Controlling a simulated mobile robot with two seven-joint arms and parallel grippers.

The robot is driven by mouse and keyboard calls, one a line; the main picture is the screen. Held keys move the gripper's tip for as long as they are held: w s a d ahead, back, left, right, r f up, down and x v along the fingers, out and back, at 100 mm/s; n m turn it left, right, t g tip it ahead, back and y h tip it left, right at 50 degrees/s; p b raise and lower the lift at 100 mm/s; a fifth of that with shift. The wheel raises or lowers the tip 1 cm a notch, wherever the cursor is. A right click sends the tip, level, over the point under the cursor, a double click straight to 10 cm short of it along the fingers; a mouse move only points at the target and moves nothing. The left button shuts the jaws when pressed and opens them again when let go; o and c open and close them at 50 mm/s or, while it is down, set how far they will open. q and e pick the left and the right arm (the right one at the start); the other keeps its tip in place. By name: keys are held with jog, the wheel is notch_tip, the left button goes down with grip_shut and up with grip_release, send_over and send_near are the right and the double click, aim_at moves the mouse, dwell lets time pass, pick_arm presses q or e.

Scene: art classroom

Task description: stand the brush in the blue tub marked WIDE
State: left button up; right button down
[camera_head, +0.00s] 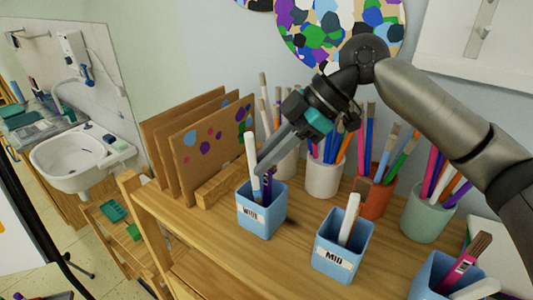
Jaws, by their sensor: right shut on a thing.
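The blue tub marked WIDE (260,221) stands on the wooden shelf top, left of the blue tub marked MID (341,259). My right gripper (263,171) reaches down from the upper right to just above the WIDE tub's mouth. It is shut on a slim purple brush (267,186), partly hidden by the fingers. The brush is roughly upright, and its lower part is out of sight behind the tub's rim. I cannot tell whether it touches the bottom. A white stick (251,152) also stands in this tub, just left of the fingers. My left gripper is not in view.
A third blue tub (424,279) with a pink-handled brush is at the lower right. Pots of brushes and pencils, one white (324,180), one terracotta (374,202) and one green (428,222), stand behind. Wooden boards (205,140) lean at the left.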

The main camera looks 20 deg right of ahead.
jog(key=c, duration=0.8)
grip_release()
jog(key=shift+o, duration=0.2)
jog(key=b+v, duration=0.1)
jog(key=v, duration=1.4)
